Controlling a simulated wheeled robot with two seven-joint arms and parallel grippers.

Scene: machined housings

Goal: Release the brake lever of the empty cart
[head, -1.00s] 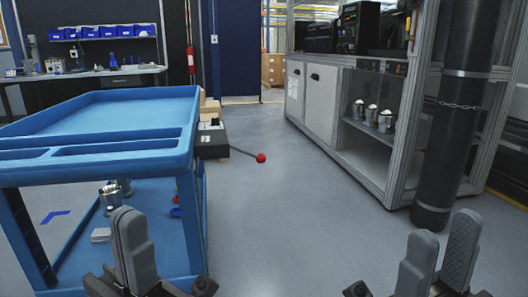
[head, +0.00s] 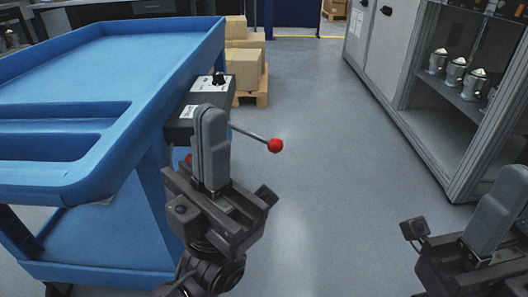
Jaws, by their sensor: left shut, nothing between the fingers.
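The blue cart (head: 120,55) stands at the left, and its top tray is empty. A dark box with a white label (head: 212,84) sits on its right side. The brake lever (head: 247,132) is a thin rod with a red ball knob (head: 276,145), sticking out to the right and slightly down. My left gripper (head: 211,150) is shut and empty, fingers up, in front of the box and left of the knob. It hides the lever's base; whether it touches the lever I cannot tell. My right gripper (head: 497,215) is at the right edge, partly cut off.
Cardboard boxes (head: 245,65) on a pallet stand behind the cart. A grey cabinet (head: 385,45) with metal housings (head: 454,72) on its shelf runs along the right. The grey floor (head: 330,170) between cart and cabinet is clear.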

